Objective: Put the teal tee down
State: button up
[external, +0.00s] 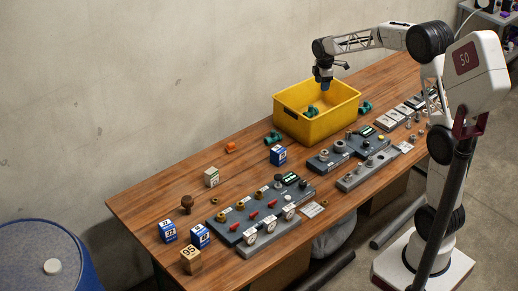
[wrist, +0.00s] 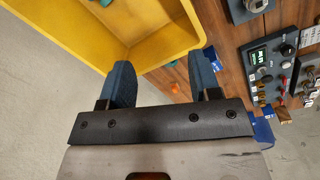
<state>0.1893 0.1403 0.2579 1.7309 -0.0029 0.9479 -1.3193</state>
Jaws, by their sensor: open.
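My gripper (external: 325,89) is above the bin, apart from the tee. In the wrist view, its two blue fingers (wrist: 162,75) are spread with nothing between them, and the bin's yellow wall (wrist: 165,45) is beyond them.
Grey fixture panels (external: 262,210) with knobs and fittings line the table's front side. Blue boxes (external: 278,155), an orange piece (external: 231,147) and a brown fitting (external: 187,203) stand on the wooden table (external: 150,207). Some bare wood lies left of the bin.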

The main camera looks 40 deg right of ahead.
jog(key=s+a+r+m, duration=0.2)
jog(key=s+a+r, duration=0.1)
jog(key=s, duration=0.4)
jog(key=s+a+r+m, duration=0.2)
jog(key=s+a+r, duration=0.15)
jog(key=s, duration=0.35)
jog(key=s+a+m, duration=0.2)
jog(key=s+m, duration=0.1)
jog(key=s, duration=0.8)
jog(key=s+a+m+t, duration=0.1)
jog(key=s+a+m, duration=0.2)
jog(key=s, duration=0.8)
jog(key=s+a+f+m, duration=0.1)
jog(key=s+a+m, duration=0.2)
jog(key=s, duration=0.9)
jog(key=shift+t, duration=0.4)
